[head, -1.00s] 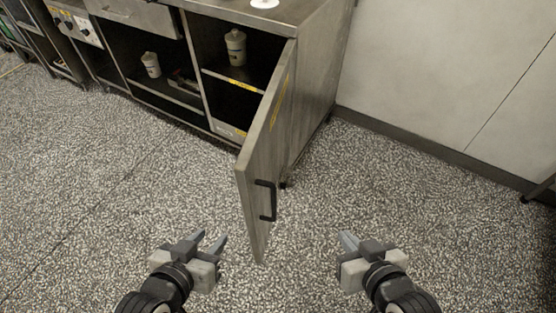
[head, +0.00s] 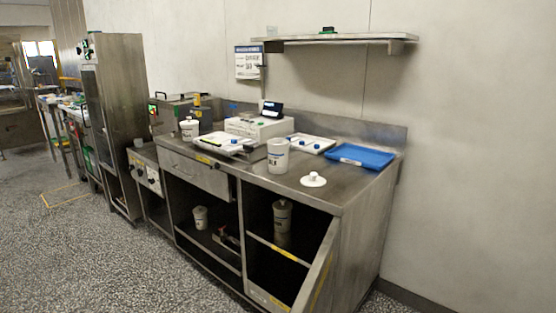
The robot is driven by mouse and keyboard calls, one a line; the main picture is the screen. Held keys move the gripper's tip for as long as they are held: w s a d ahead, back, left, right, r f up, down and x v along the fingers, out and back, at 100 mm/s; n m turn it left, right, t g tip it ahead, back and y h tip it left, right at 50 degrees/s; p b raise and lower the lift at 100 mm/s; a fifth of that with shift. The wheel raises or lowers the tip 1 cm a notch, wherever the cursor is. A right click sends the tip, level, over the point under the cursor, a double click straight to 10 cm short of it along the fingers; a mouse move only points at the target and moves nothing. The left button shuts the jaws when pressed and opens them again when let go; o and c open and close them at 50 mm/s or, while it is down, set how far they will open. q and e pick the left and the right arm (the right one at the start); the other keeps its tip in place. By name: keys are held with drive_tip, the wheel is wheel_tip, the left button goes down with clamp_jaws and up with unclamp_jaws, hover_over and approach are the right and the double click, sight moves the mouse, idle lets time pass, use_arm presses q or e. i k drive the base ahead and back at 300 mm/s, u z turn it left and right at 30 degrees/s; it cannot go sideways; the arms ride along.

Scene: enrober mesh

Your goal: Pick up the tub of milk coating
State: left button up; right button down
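A white open-topped tub (head: 278,157) stands upright on the steel counter; its dark lettering is partly legible and seems to end in "LK". A white lid with a knob (head: 313,180) lies on the counter to its right. Another white lidded tub (head: 190,129) stands further left on the counter, its label too small to read. Below, a lidded tub (head: 282,215) stands inside the right cabinet bay and a smaller one (head: 200,217) in the middle bay. Neither of my grippers is in view.
The steel counter (head: 345,193) also carries a scale-like machine (head: 260,126), a white tray (head: 312,143) and a blue tray (head: 360,156). The cabinet door (head: 318,270) stands open at the right front. A shelf (head: 335,39) hangs above. Floor at left front is clear.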

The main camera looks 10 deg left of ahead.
sight(278, 148)
drive_tip(key=u, duration=0.4)
drive_tip(key=k, duration=0.95)
drive_tip(key=u, duration=1.15)
drive_tip(key=i, duration=1.7)
drive_tip(key=z, duration=1.05)
drive_tip(key=i, duration=0.95)
drive_tip(key=z, duration=0.35)
